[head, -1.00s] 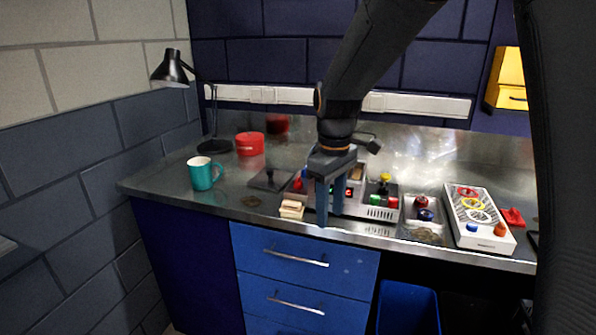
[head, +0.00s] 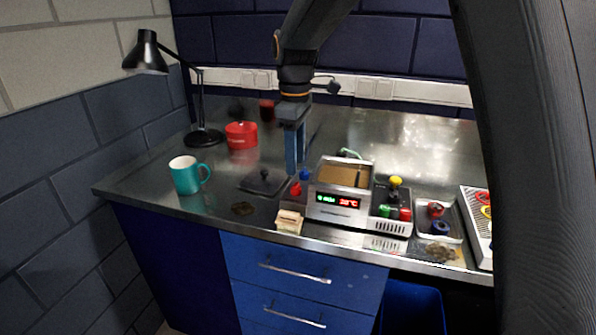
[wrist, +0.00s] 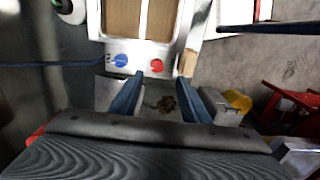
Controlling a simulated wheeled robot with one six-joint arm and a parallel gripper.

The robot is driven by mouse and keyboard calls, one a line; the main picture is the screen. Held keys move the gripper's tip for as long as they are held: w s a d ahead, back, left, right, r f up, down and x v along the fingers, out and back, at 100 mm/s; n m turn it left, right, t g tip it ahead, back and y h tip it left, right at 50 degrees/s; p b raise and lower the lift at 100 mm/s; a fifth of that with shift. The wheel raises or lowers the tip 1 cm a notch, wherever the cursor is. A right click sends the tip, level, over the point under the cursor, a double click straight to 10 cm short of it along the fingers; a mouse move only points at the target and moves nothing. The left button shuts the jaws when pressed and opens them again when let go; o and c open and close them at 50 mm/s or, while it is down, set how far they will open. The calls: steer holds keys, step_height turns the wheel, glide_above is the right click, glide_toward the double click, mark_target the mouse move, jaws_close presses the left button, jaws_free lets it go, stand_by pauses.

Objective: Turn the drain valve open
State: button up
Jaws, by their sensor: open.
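A small metal tank (head: 338,191) with a lit display and a brown interior stands on the bench in the head view; it also shows in the wrist view (wrist: 142,35). A red knob (head: 296,188) and a blue knob (head: 305,174) sit at its left side. The wrist view shows the blue knob (wrist: 119,61) and the red knob (wrist: 156,66) on the tank's side. I cannot tell which one is the drain valve. My gripper (head: 293,165) points down just left of the tank, open and empty. In the wrist view its fingertips (wrist: 160,86) are apart, short of both knobs.
A dark flat lid (head: 264,182) with a knob lies left of the gripper. A wooden block stack (head: 289,221) is at the front edge. A teal mug (head: 188,175), red container (head: 241,135) and black lamp (head: 203,137) stand further left. A tray with small parts (head: 438,227) is right.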

mark_target(296, 184)
steer(key=shift+w+a+f, duration=0.1)
steer(key=shift+w, duration=0.2)
steer(key=shift+a+f, duration=0.1)
steer(key=shift+f, duration=0.2)
steer(key=shift+d+f+p, duration=0.15)
steer(key=shift+f+p, duration=0.4)
steer(key=shift+f, duration=1.2)
steer(key=shift+d+f+p, duration=0.1)
steer(key=shift+f+p, duration=0.4)
steer(key=shift+f, duration=1.25)
steer(key=c, duration=1.1)
